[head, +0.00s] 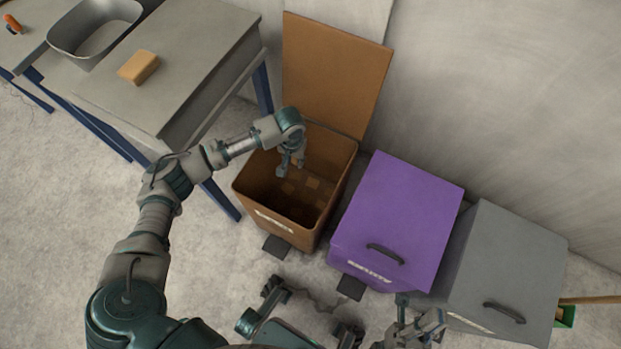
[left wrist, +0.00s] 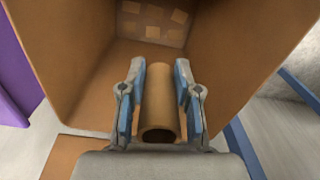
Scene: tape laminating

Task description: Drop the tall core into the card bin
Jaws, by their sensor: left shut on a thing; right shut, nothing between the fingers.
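My left gripper (head: 290,164) is over the mouth of the open brown card bin (head: 347,170), pointing down into it. In the left wrist view the gripper (left wrist: 160,72) is shut on the tall core, a brown cardboard tube (left wrist: 158,102) lying lengthwise between the two fingers. The bin's brown wall (left wrist: 235,45) surrounds it in that view. In the head view the core is too hard to make out against the bin's inside. My right gripper (head: 422,326) is shut and empty at the bottom, in front of the grey bin.
The card bin's lid (head: 335,70) stands up against the wall. A shut purple bin (head: 400,215) and a shut grey bin (head: 515,265) stand to its right. A table (head: 190,55) with a tan block (head: 138,67) and a metal basin (head: 97,30) is at upper left.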

